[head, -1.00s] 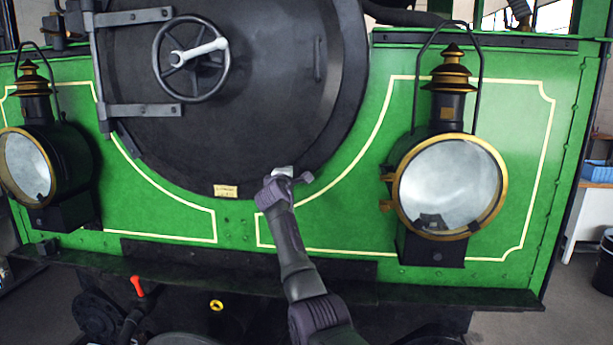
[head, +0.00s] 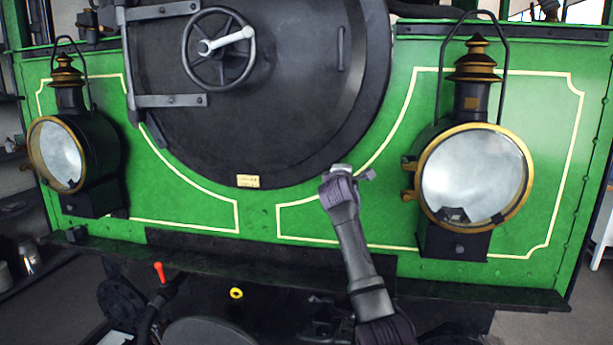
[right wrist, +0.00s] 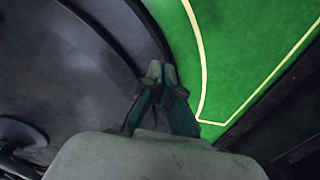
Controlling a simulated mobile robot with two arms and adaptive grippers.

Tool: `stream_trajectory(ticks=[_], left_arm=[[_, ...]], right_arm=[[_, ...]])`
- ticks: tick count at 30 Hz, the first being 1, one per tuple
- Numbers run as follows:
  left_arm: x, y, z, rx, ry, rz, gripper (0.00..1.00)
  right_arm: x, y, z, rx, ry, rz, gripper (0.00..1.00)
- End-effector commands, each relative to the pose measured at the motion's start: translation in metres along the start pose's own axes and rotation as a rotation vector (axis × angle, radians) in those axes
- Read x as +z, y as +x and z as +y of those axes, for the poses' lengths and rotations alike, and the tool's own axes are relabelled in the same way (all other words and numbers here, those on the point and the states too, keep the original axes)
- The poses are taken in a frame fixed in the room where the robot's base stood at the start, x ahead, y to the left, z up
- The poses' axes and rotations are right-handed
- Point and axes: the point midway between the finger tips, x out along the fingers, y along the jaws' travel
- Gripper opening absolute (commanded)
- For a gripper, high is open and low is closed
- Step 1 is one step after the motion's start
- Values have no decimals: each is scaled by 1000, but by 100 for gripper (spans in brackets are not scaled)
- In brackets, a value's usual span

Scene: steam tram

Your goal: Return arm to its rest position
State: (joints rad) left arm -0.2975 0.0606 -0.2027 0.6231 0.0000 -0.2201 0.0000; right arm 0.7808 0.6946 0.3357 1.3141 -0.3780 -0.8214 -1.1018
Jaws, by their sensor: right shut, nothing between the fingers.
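My right arm (head: 358,255) rises from the bottom of the head view, its wrist end in front of the lower right rim of the black round smokebox door (head: 285,130). In the right wrist view my right gripper (right wrist: 160,70) is shut and empty, its two fingers together. It points at the dark door rim beside the green front panel (right wrist: 245,45); I cannot tell whether it touches. In the head view the fingers are mostly hidden behind the wrist. My left gripper is not in view.
A handwheel (head: 218,48) sits on the door. Brass-rimmed lamps stand at the left (head: 57,155) and right (head: 472,180) of the green front. A dark ledge (head: 480,285) runs below. A red-tipped lever (head: 159,272) and a yellow ring (head: 236,293) are lower left.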

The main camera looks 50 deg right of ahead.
Motion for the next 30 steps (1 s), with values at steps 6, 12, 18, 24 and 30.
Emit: stream_trajectory(ticks=[6,12,18,24,30], left_arm=[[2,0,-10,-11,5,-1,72],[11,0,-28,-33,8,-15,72],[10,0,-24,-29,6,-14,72],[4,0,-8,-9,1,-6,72],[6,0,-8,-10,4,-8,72]], right_arm=[[2,-5,4,6,1,1,0],[-21,-16,-25,-31,10,37,0],[-84,-81,-126,-178,68,148,0],[-123,-178,-240,-402,157,232,0],[-128,-296,-338,-671,254,257,0]])
